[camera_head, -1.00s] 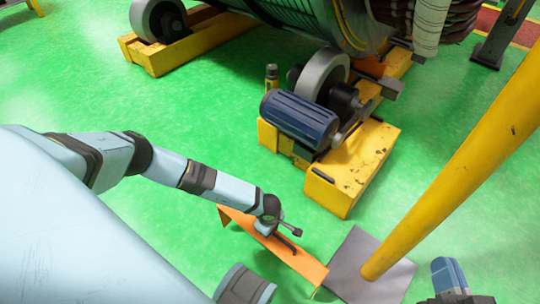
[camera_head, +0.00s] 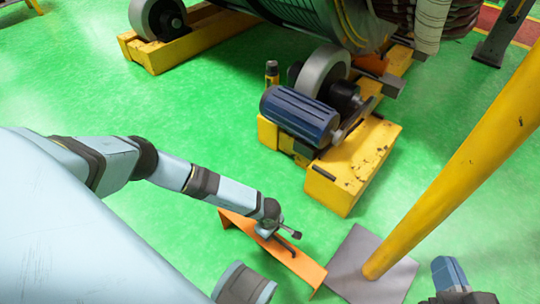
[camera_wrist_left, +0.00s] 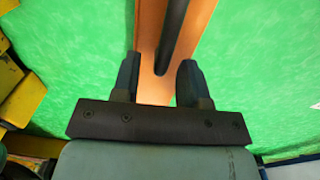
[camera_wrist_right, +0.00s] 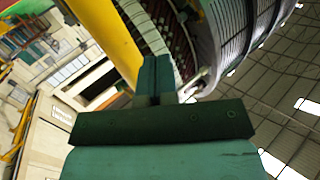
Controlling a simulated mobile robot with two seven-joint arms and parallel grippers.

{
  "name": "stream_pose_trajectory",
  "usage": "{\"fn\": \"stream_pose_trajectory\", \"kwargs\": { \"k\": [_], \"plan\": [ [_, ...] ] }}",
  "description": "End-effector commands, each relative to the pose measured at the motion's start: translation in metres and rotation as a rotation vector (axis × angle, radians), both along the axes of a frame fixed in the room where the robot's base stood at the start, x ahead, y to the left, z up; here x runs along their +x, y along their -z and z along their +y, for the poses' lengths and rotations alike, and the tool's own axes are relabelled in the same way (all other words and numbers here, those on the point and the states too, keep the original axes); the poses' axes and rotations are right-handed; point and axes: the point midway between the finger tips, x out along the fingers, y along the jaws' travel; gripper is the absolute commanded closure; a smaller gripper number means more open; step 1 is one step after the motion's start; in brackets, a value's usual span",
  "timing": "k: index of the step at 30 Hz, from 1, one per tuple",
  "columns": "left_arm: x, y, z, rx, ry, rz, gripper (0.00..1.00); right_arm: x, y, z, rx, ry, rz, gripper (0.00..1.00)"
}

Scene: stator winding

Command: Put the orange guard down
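The orange guard (camera_head: 302,267) is a long bent sheet with a dark bar handle (camera_head: 285,246) on top. It appears to rest on the green floor, slanting across the lower middle of the head view. My left gripper (camera_head: 287,233) is at the guard's handle. In the left wrist view, the fingers of this gripper (camera_wrist_left: 160,80) are apart. The guard (camera_wrist_left: 148,25) runs away beneath them, and the handle's near end (camera_wrist_left: 165,62) lies between the fingertips with gaps beside it. My right gripper (camera_head: 447,270) points upward at the lower right; its fingers (camera_wrist_right: 156,78) are together and empty.
A yellow post (camera_head: 455,165) stands on a grey base plate (camera_head: 350,262) close to the guard's right end. A yellow roller stand (camera_head: 340,190) with a blue motor (camera_head: 298,116) is beyond the guard, under the large stator (camera_head: 300,15). Green floor is open to the left.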

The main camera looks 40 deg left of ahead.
Motion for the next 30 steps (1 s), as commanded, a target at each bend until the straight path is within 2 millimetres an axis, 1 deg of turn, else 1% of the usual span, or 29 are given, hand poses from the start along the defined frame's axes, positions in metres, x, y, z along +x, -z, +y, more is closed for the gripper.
{"fn": "stream_pose_trajectory", "kwargs": {
  "k": [2,5,8,10,15,18,21,25,30],
  "plan": [
    [0.000,-0.001,0.000,0.000,0.000,0.000,0.60,0.000,-0.001,0.000,0.000,-0.001,0.000,1.00],
    [0.000,-0.009,0.000,0.000,0.000,-0.001,0.60,-0.001,-0.005,0.000,0.005,-0.002,0.005,1.00],
    [0.000,-0.026,0.000,-0.001,0.001,-0.002,0.60,0.000,-0.015,0.000,0.017,0.004,-0.007,1.00],
    [-0.001,-0.041,0.001,-0.001,0.001,-0.002,0.60,-0.003,-0.021,0.001,0.047,0.015,-0.012,1.00],
    [-0.003,-0.079,0.001,-0.001,0.000,-0.001,0.60,-0.003,-0.045,-0.001,0.083,0.040,-0.082,1.00],
    [-0.004,-0.097,0.000,-0.001,0.001,0.000,0.60,-0.003,-0.056,-0.002,0.101,0.051,-0.116,1.00],
    [-0.004,-0.111,0.001,-0.001,0.000,-0.001,0.60,-0.003,-0.064,-0.003,0.114,0.059,-0.141,1.00],
    [-0.004,-0.121,0.000,0.000,0.000,0.000,0.60,-0.003,-0.069,-0.003,0.123,0.065,-0.160,1.00],
    [-0.005,-0.123,0.000,0.000,0.000,0.000,0.60,-0.003,-0.070,-0.004,0.126,0.067,-0.169,1.00]
  ]
}}
